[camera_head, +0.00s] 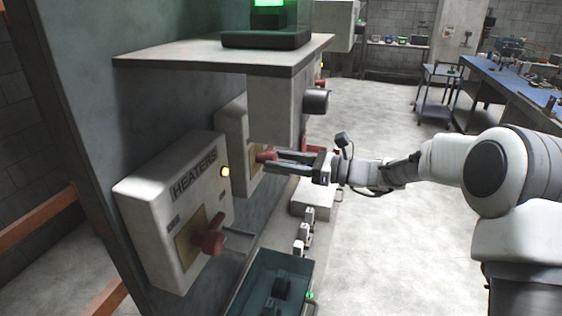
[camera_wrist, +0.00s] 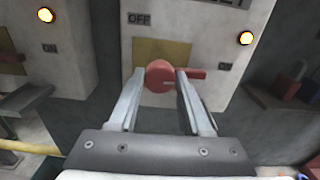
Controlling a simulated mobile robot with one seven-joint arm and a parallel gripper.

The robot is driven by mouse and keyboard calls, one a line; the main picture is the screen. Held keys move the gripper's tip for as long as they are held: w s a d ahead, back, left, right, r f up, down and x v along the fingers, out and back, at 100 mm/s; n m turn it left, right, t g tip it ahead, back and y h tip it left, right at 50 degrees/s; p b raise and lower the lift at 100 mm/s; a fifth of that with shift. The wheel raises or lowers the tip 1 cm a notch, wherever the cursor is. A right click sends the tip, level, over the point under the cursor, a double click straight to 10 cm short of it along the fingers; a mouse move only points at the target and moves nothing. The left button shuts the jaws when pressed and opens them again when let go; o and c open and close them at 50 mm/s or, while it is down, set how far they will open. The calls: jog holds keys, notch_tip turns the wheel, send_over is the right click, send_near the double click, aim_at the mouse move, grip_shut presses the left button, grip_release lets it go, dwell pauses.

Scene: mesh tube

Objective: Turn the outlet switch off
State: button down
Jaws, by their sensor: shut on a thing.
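The outlet switch box (camera_wrist: 195,60) is a pale box partly hidden in the head view behind the Heaters box and my gripper. Its red rotary knob (camera_wrist: 160,75) sits on a yellowish plate, with its lever pointing right, towards the ON label (camera_wrist: 224,67). The OFF label (camera_wrist: 139,19) is at the upper left of the plate. An amber lamp (camera_wrist: 246,38) glows at the box's upper right. My gripper (camera_head: 270,160) is shut on the red knob, one finger on each side; the right finger hides part of the lever.
The Heaters box (camera_head: 182,210) with its own red knob (camera_head: 208,238) stands to the left. A shelf (camera_head: 190,55) juts out above my gripper. A teal bin (camera_head: 270,277) and several small items lie below. Open floor (camera_head: 375,250) is to the right.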

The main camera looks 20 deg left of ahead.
jog(key=shift+f+b, duration=0.15)
jog(key=shift+b, duration=0.15)
jog(key=n+b, duration=1.7)
jog(key=b, duration=0.5)
jog(key=shift+s+f+n, duration=0.1)
jog(key=shift+s+n, duration=0.05)
jog(key=shift+n, duration=0.15)
jog(key=shift+c, duration=1.7)
grip_release()
jog(key=shift+d, duration=0.15)
